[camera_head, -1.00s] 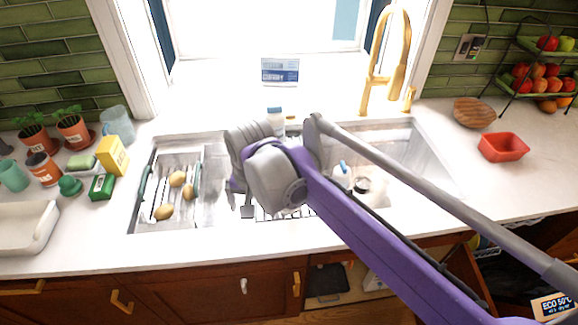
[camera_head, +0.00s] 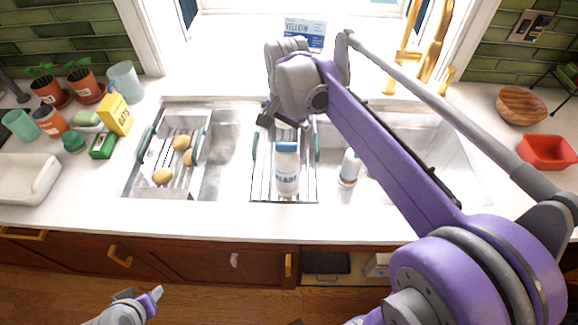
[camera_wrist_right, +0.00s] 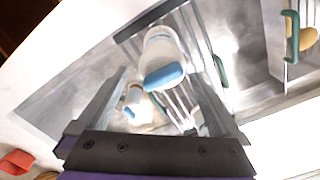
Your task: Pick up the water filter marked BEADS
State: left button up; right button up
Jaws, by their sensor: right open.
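A white bottle with a blue cap (camera_head: 286,174) stands in the wire rack in the middle of the sink. Its dark label looks like BEADS, partly blurred. In the right wrist view the same bottle (camera_wrist_right: 160,45) lies between and beyond the fingers, cap toward the camera. My right gripper (camera_head: 285,118) is open and empty, just above and behind the cap, seemingly apart from it. The fingers also show in the right wrist view (camera_wrist_right: 158,105). My left gripper (camera_head: 139,297) is low at the left, over the floor; its opening is unclear.
A second white bottle (camera_head: 349,168) stands right of the rack, close to the first. A left rack (camera_head: 154,181) holds several potatoes. The gold faucet (camera_head: 430,50) rises behind the right basin. The counter's front strip (camera_head: 200,220) is clear.

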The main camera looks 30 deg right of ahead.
aim_at(287, 162)
jog(key=f, duration=0.8)
jog(key=shift+w+f, duration=0.2)
jog(key=shift+f, duration=0.1)
grip_shut()
